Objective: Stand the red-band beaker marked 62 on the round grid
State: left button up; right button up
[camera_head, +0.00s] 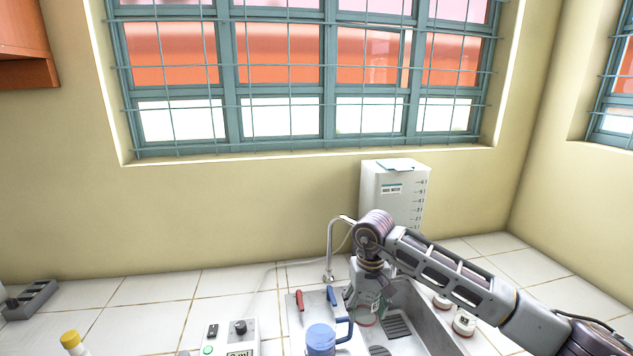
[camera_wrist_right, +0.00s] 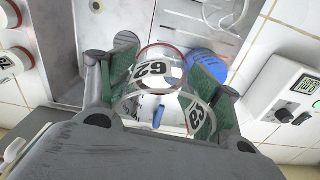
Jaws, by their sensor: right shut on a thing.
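The red-band beaker marked 62 (camera_wrist_right: 158,70) is between the green-padded fingers of my right gripper (camera_wrist_right: 163,88) in the wrist view. The gripper is shut on it. A second dark number shows lower on the clear glass, too partly seen to read surely. In the head view my right gripper (camera_head: 368,302) points down over the sink, and a bit of the beaker (camera_head: 366,319) shows below it. My left gripper is not in view.
A steel sink (camera_head: 432,322) with slotted plates lies under my right arm. Two more marked beakers (camera_head: 464,323) stand right of it. A blue jug (camera_head: 320,340), a control box (camera_head: 232,340) and a faucet (camera_head: 330,250) are nearby. A white tank (camera_head: 392,195) stands behind.

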jog(key=s+d+f+m, duration=0.1)
jog(key=s+d+f, duration=0.6)
jog(key=f, duration=0.6)
jog(key=shift+s+d+f, duration=0.15)
jog(key=shift+d+f, duration=0.15)
jog(key=shift+d, duration=1.05)
jog(key=shift+c, duration=0.2)
jog(key=shift+r, duration=0.2)
